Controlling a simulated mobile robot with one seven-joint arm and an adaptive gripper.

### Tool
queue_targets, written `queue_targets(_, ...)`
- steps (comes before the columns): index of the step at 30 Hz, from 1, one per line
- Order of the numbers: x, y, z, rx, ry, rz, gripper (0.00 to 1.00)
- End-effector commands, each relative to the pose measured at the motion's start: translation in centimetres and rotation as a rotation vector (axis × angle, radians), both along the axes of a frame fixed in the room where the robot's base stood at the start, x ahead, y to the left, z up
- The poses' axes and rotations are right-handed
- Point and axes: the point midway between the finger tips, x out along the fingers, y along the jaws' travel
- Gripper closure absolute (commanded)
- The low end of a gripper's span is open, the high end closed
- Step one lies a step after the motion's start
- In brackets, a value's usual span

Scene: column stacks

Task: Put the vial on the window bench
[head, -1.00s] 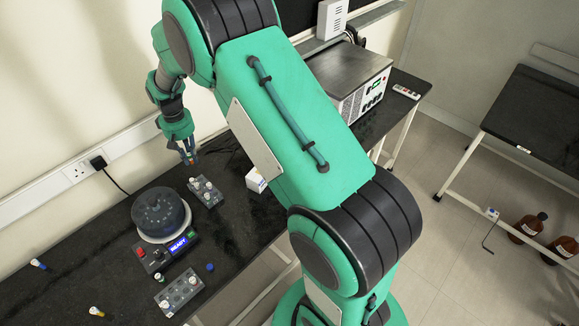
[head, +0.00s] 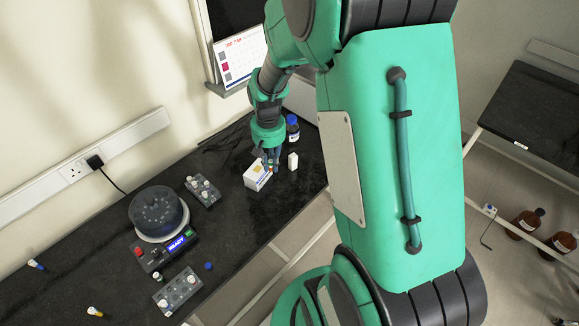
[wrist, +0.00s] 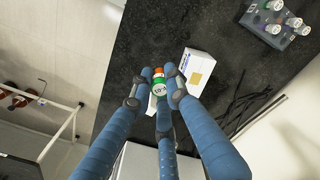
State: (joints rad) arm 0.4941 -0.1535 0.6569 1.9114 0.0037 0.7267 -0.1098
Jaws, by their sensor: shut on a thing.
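The vial (wrist: 157,86) shows in the wrist view as a small orange and green end with a white marking, between the blue fingers of my gripper (wrist: 158,76). The fingers are shut on it. In the head view my gripper (head: 271,164) is above the black bench (head: 225,225) along the wall, at a white carton (head: 257,177). The vial is mostly hidden by the fingers there. A second black-topped bench (head: 535,110) stands at the right; which one is the window bench I cannot tell.
A vial rack (head: 203,191), a round carousel device (head: 158,212) and another rack (head: 177,294) are farther left. Brown bottles (head: 526,223) stand on the floor at right.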

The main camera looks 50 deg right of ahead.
Motion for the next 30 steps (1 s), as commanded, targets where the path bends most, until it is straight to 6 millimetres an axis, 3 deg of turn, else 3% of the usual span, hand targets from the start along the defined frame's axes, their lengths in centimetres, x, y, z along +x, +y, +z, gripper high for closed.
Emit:
queue_targets(1,-1.4,-0.4,0.0,0.000,-0.001,-0.021,1.00)
queue_targets(6,-4.7,-1.0,-0.2,0.000,-0.001,-0.066,1.00)
queue_targets(18,-9.9,-1.4,-0.8,0.001,-0.001,-0.138,1.00)
queue_targets(30,-9.7,-1.3,-7.9,0.002,0.003,-0.133,1.00)
